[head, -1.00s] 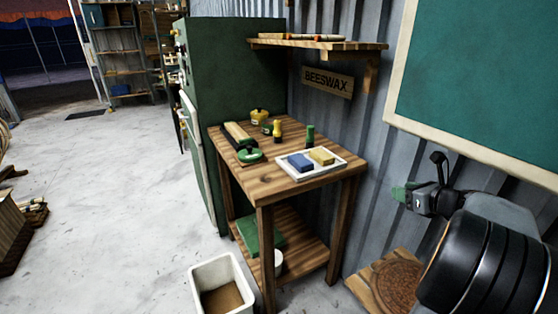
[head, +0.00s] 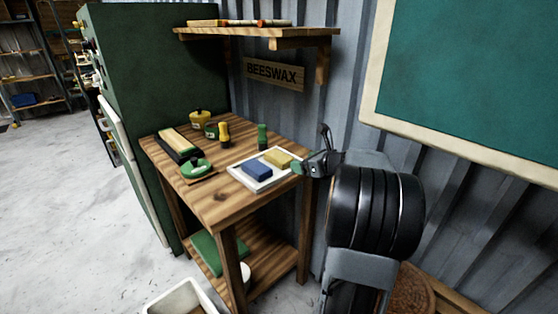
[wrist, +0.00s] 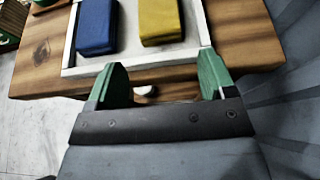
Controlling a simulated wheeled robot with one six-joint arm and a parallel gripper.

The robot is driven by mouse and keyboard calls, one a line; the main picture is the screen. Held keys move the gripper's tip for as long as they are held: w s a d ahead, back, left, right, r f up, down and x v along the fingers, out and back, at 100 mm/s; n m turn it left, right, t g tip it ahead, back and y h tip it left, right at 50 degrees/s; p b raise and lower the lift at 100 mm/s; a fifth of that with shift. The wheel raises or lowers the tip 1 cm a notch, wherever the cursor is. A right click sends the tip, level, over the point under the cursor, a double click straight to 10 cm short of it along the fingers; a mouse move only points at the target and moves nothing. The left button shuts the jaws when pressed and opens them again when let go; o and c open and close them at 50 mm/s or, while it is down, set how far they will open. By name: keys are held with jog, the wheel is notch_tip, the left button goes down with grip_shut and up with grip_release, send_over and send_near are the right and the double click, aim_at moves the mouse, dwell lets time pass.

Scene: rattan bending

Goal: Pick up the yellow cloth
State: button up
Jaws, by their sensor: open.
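The yellow cloth (head: 279,160) is a folded block lying in a white tray (head: 237,177) on the wooden table (head: 220,205). A blue folded cloth (head: 256,171) lies to its left in the same tray. In the wrist view the yellow cloth (wrist: 160,20) is at the top, ahead of my gripper and apart from it. My gripper (wrist: 162,80) is open and empty, its two green fingertips near the tray's front rim (wrist: 150,58). In the head view my gripper (head: 303,169) is at the tray's right side.
A green tape roll (head: 196,167), a yellow pot (head: 201,119) and small bottles (head: 224,132) stand on the table left of and behind the tray. A shelf (head: 262,38) juts from the corrugated wall above. A white bin (head: 180,297) stands on the floor in front.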

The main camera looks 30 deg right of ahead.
aim_at(289, 161)
jog(key=shift+b+x, duration=0.5)
jog(key=shift+x, duration=3.4)
jog(key=shift+c, duration=0.3)
jog(key=c, duration=0.6)
